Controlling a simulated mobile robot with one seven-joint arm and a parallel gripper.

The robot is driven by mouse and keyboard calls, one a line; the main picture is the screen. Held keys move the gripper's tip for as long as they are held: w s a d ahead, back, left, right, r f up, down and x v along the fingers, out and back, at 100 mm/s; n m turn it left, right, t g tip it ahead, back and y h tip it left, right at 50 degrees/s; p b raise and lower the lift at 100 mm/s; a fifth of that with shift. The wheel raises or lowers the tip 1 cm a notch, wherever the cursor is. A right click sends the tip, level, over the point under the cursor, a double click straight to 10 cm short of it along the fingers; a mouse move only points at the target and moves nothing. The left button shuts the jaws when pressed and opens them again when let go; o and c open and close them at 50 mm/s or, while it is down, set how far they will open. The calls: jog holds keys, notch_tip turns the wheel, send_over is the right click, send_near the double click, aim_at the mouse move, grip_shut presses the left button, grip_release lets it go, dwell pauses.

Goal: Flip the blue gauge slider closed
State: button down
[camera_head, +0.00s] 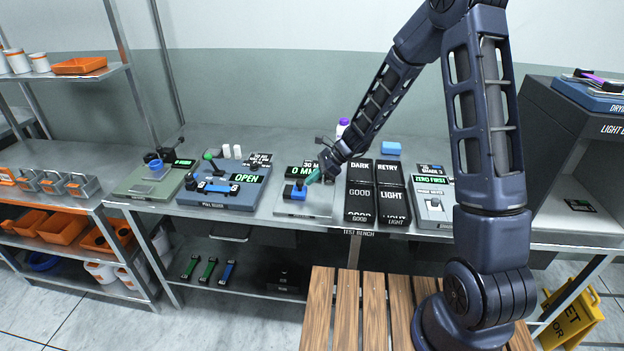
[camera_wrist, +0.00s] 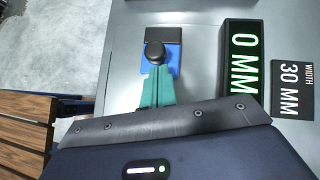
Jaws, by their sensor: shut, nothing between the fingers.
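The blue gauge slider (camera_head: 296,193) sits on a light grey gauge plate (camera_head: 318,208) on the bench. In the wrist view the blue slider (camera_wrist: 156,72) has a round black knob (camera_wrist: 154,51) on top and lies against a dark block (camera_wrist: 163,34). My gripper (camera_head: 308,182) has teal fingers, shut and empty. In the wrist view its fingertips (camera_wrist: 157,70) are right at the near side of the knob; I cannot tell whether they touch it. The gauge display (camera_wrist: 243,65) reads 0 MM, and a label (camera_wrist: 290,88) reads width 30 MM.
Left of the gauge is a blue-grey device (camera_head: 225,193) with an OPEN display. To its right stand black bins (camera_head: 376,190) labelled dark, good, retry and light, then a grey device (camera_head: 432,205) reading ZERO FIRST. A wooden slatted surface (camera_head: 345,310) lies in front.

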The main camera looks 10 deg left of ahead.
jog(key=d, duration=0.1)
jog(key=w+d, duration=0.1)
jog(key=d, duration=0.1)
jog(key=shift+d, duration=0.15)
jog(key=v, duration=1)
jog(key=shift+d, duration=0.15)
jog(key=s+d+r+n+t+h, duration=0.2)
jog(key=s+d+r+n+h, duration=0.1)
jog(key=s+d+r+n, duration=0.2)
jog(key=s+d+r+n+t+h, duration=0.2)
jog(key=s+d+r+n, duration=0.3)
jog(key=s+d+r, duration=0.4)
jog(key=s+d+r+n+t+h, duration=0.3)
jog(key=s+d+r+n, duration=0.2)
jog(key=s+d, duration=0.5)
jog(key=d+r, duration=0.2)
jog(key=d, duration=0.3)
jog(key=shift+d+h, duration=0.25)
jog(key=shift+h, duration=0.05)
